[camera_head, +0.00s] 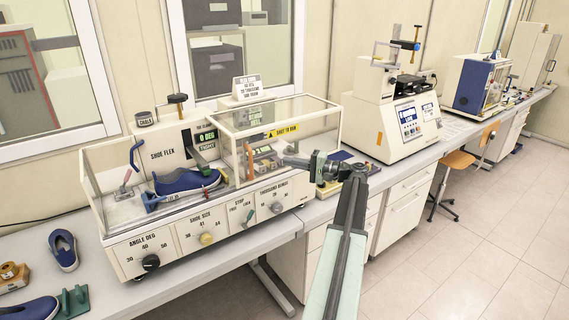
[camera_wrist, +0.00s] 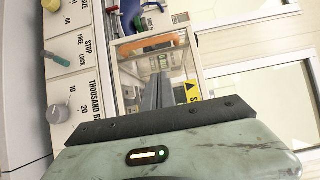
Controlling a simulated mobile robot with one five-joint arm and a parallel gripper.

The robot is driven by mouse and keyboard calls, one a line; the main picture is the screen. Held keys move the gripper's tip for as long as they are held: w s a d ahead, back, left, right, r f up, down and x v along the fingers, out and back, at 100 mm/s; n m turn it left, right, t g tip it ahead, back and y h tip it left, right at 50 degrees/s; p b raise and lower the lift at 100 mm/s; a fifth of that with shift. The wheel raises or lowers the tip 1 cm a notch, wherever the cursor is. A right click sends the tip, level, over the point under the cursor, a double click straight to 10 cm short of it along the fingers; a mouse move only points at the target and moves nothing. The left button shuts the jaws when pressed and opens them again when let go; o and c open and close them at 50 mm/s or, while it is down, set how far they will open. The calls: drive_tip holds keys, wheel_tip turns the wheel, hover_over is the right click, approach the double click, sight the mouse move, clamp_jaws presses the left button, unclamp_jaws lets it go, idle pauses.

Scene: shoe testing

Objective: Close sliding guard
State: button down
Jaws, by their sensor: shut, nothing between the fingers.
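The sliding guard (camera_head: 283,131) is a clear box with a white frame and a yellow "SHUT TO RUN" label. It stands over the right part of the Shoe Flex machine (camera_head: 147,243). The left part, with a blue shoe (camera_head: 187,181) on it, is uncovered. My gripper (camera_head: 287,160) is shut and empty, pointing left at the guard's lower front right. In the wrist view its fingers (camera_wrist: 166,92) overlap the guard's frame, with the yellow label (camera_wrist: 193,90) just right of them. I cannot tell whether they touch it.
Knobs and a stop lever (camera_head: 248,217) line the machine's front. Loose blue shoes (camera_head: 63,250) and a green block (camera_head: 74,300) lie on the bench at left. A second white machine (camera_head: 400,122) stands to the right. The floor in front of the benches is clear except for an orange stool (camera_head: 457,160).

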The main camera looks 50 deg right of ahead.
drive_tip(key=w+a, duration=0.5)
drive_tip(key=w, duration=0.4)
drive_tip(key=shift+a, duration=0.15)
